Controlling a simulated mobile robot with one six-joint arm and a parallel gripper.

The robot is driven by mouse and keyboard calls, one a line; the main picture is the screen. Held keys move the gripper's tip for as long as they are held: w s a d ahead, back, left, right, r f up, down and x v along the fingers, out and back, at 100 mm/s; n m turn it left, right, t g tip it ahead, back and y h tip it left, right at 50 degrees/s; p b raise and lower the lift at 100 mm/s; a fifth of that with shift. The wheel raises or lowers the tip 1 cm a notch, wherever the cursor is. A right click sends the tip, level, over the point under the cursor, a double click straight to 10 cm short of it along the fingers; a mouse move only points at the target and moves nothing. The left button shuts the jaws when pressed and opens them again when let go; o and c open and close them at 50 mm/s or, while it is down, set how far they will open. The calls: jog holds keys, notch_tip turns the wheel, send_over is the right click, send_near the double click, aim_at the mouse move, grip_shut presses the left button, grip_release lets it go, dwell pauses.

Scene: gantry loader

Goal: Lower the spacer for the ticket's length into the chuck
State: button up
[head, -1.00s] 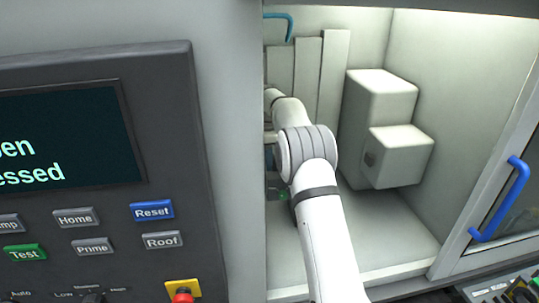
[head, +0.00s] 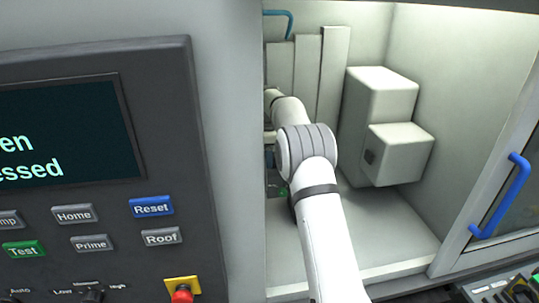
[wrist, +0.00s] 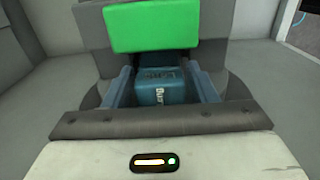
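In the wrist view a blue block (wrist: 158,82) with pale lettering on its top and front sits between the two blue fingers of my gripper (wrist: 162,78). The fingertips lie against its two sides, so the gripper appears shut on it. The block's underside is hidden. A bright green block (wrist: 151,27) stands just beyond it, against a grey body (wrist: 82,25). I cannot make out the chuck's opening. In the head view my arm covers the gripper, and only a small green patch (head: 283,190) shows beside it.
My arm reaches into a pale enclosure with white stepped blocks (head: 384,95) at the right and upright panels (head: 333,70) behind. A door with a blue handle (head: 502,200) stands at the right. A control panel (head: 105,215) fills the left; its floor (head: 390,235) is clear front right.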

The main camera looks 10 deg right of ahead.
jog(key=shift+o, duration=1.3)
notch_tip(320, 180, up, 8)
jog(key=shift+f, duration=0.15)
notch_tip(320, 180, up, 3)
jog(key=p, duration=0.3)
notch_tip(320, 180, up, 4)
